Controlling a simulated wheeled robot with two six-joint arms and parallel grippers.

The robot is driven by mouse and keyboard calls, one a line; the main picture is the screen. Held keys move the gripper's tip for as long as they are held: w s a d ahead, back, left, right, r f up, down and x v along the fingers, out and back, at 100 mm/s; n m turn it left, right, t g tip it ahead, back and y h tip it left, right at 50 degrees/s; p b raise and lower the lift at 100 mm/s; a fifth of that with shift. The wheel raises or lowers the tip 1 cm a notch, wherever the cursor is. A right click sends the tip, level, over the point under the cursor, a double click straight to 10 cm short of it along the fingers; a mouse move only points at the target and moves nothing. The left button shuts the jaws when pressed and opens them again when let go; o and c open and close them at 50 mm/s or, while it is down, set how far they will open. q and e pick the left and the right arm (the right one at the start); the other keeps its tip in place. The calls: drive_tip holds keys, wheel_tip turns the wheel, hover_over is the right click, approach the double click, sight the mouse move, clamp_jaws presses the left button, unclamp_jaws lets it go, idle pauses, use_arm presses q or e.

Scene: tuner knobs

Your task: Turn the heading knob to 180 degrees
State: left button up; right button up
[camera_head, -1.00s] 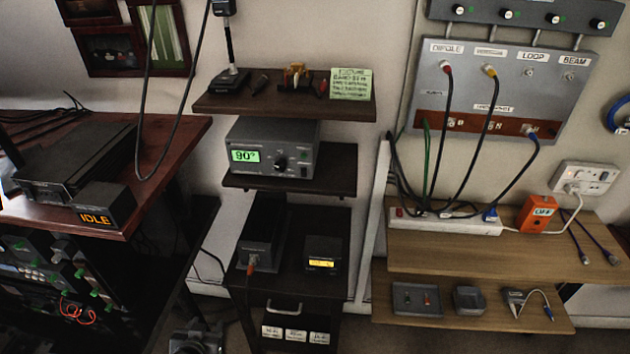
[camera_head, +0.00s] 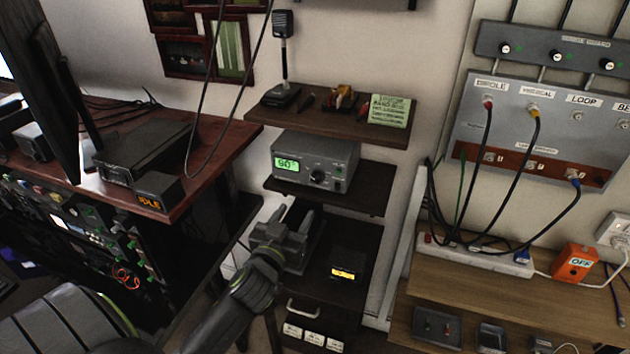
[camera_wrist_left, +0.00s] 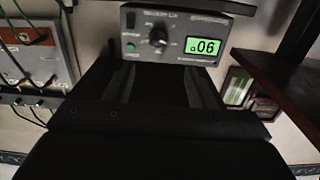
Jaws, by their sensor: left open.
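The heading controller is a grey box (camera_head: 335,153) on the middle dark shelf. Its green display (camera_head: 287,164) reads 90°, and its dark round heading knob (camera_head: 318,176) is to the right of the display. In the left wrist view the box appears upside down, with the knob (camera_wrist_left: 158,37) beside the lit display (camera_wrist_left: 203,46). My left gripper (camera_head: 291,210) is open and empty, below and in front of the box, apart from the knob. Its two fingers (camera_wrist_left: 165,82) point toward the box in the wrist view. My right gripper is not in view.
An upper shelf (camera_head: 340,112) with a microphone and a note overhangs the box. The middle shelf's edge (camera_head: 330,200) lies just below it. A wooden desk (camera_head: 215,150) stands left, with a cable hanging nearby. An antenna panel (camera_head: 540,130) is on the right.

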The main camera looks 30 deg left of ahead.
sight(315, 180)
use_arm(q)
drive_tip(key=p+x, duration=0.2)
drive_tip(key=x, duration=1)
drive_tip(key=shift+w, duration=0.3)
drive_tip(key=c, duration=1)
